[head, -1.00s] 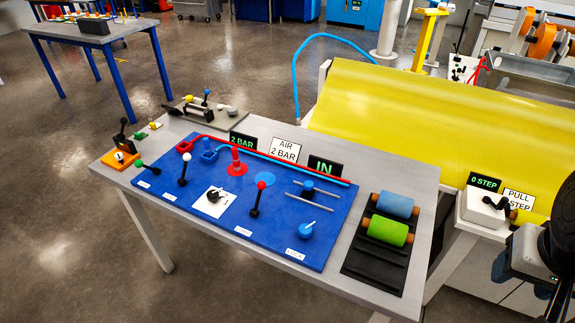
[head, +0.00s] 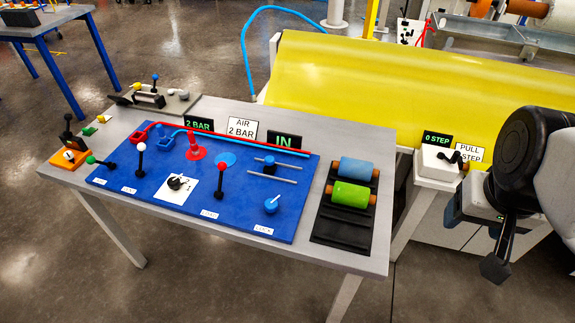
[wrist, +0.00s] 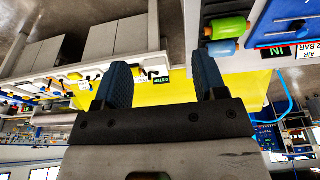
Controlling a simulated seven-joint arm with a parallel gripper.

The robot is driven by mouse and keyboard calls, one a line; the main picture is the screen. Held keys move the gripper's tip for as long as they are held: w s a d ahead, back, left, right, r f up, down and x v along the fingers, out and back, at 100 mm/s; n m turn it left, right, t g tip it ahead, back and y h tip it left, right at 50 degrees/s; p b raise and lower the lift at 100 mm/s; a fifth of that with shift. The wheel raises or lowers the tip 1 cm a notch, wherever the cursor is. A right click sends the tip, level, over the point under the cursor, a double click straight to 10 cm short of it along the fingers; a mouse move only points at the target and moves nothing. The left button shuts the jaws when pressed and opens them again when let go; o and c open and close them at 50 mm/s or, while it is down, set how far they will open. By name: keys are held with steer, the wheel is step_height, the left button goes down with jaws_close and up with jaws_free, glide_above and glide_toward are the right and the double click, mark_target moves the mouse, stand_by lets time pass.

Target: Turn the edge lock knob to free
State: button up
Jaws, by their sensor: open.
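The likely edge lock knob is a blue round knob (head: 271,205) with a pale pointer bar on top. It sits at the front right of the blue panel (head: 130,180), by a small label (head: 263,229) too small to read surely. The pointer slants toward the upper right. My gripper (head: 496,266) hangs at the right in the head view, beyond the table's right edge and well away from the knob. In the wrist view my gripper (wrist: 163,82) has its two blue fingers apart with nothing between them. The knob is not clear in that view.
Upright levers (head: 220,182) and a black knob on a white plate (head: 176,183) stand left of the blue knob. Blue and green rollers (head: 350,193) lie on a black rack to its right. Signs (head: 284,141) stand behind. A white step box (head: 437,163) is near my arm.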

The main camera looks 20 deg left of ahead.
steer(key=w+a+f+n+g, duration=0.2)
steer(key=w+a+n, duration=0.2)
steer(key=w+a, duration=0.35)
steer(key=n+g+h, duration=0.2)
steer(key=n+h, duration=0.2)
steer(key=n, duration=0.7)
glide_toward(272, 204)
steer(key=f, duration=0.2)
steer(key=shift+s+d+r, duration=0.15)
steer(key=shift+d, duration=0.05)
steer(key=shift+x, duration=3.9)
steer(key=c, duration=0.9)
